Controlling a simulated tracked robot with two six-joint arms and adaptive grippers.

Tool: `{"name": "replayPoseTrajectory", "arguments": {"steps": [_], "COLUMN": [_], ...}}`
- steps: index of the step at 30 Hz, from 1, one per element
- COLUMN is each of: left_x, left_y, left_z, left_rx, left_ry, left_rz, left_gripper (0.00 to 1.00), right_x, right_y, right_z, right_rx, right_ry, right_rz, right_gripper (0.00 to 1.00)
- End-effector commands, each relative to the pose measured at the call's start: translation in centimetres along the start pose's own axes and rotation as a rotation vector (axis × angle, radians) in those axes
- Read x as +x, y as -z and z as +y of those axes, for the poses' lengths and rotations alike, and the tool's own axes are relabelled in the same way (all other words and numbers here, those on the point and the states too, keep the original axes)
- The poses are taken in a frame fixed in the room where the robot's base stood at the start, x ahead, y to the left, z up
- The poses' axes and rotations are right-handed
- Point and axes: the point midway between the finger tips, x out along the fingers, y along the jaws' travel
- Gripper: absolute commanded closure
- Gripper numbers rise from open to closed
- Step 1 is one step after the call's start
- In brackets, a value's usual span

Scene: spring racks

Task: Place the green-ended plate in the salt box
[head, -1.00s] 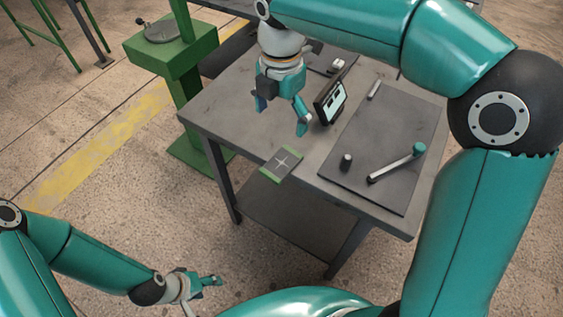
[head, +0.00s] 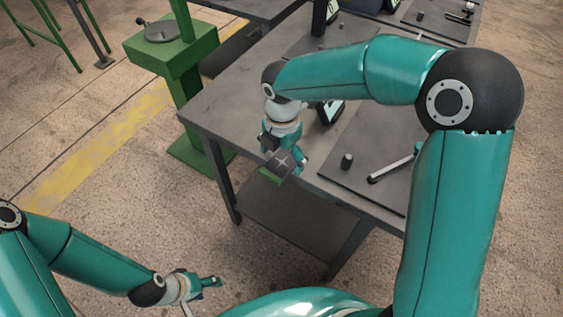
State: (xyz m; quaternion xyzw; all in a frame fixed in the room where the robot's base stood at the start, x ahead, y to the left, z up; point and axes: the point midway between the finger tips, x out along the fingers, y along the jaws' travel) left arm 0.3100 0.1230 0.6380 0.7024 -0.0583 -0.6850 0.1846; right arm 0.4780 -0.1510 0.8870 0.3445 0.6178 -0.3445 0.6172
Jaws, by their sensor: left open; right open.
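The green-ended plate (head: 283,163) is dark with a pale star mark and lies at the front edge of the grey table (head: 222,105). Its near green end shows; the far end is hidden by my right gripper. My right gripper (head: 284,154) is open, with its fingers at either side of the plate; whether they touch it cannot be told. My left gripper (head: 209,287) is open and empty, low over the floor at the bottom left, away from the table. I cannot make out a salt box in this view.
A dark mat (head: 349,190) on the table holds a small dark cylinder (head: 346,161) and a rod-like handle (head: 393,167). A tablet-like screen (head: 333,110) stands behind my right gripper. A green pedestal (head: 165,52) stands left of the table. The table's left part is clear.

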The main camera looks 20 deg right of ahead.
Motion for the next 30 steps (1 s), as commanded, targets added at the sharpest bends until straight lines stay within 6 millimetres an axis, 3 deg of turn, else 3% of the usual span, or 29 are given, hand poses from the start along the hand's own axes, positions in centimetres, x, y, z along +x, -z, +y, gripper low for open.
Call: {"name": "replayPoseTrajectory", "arguments": {"steps": [10, 26, 30], "left_x": [0.0, 0.0, -0.02], "left_y": [0.0, 0.0, 0.0], "left_z": [0.0, 0.0, 0.01], "left_rx": [0.0, 0.0, 0.0], "left_ry": [0.0, 0.0, 0.0], "left_rz": [0.0, 0.0, 0.0], "left_gripper": [0.43, 0.43, 0.43], "right_x": [0.89, 0.84, 0.71], "right_y": [0.01, 0.0, -0.03], "right_z": [-0.03, -0.03, 0.04], "right_rx": [0.0, 0.0, 0.001], "right_ry": [0.0, -0.001, -0.003], "right_rz": [0.0, 0.0, -0.001], "right_gripper": [0.1, 0.98, 1.0]}}
